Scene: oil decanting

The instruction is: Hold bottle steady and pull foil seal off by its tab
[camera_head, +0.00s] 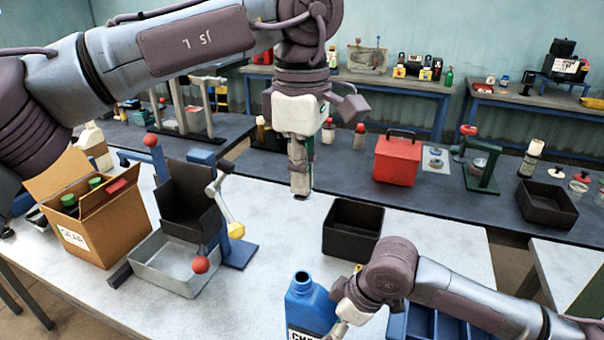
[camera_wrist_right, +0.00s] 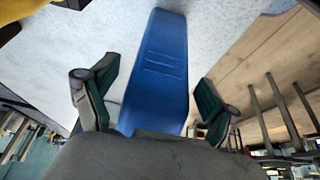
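A blue bottle (camera_head: 312,308) with a white label stands at the front edge of the head view, its lower part cut off. Its neck opening faces up; I cannot make out a foil seal or tab. My right gripper (camera_head: 340,312) is beside the bottle's right side. In the right wrist view, the blue bottle (camera_wrist_right: 158,75) lies between the open fingers of the right gripper (camera_wrist_right: 152,108), with a gap on each side. My left gripper (camera_head: 301,190) points down above the table, behind and higher than the bottle. Its fingers overlap edge-on, so their opening is hidden.
A black bin (camera_head: 352,230) stands behind the bottle. A grey tray (camera_head: 165,268), a stand with red and yellow knobs, and a cardboard box (camera_head: 100,238) are at left. A blue compartment tray (camera_head: 440,322) is at right. White tabletop left of the bottle is clear.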

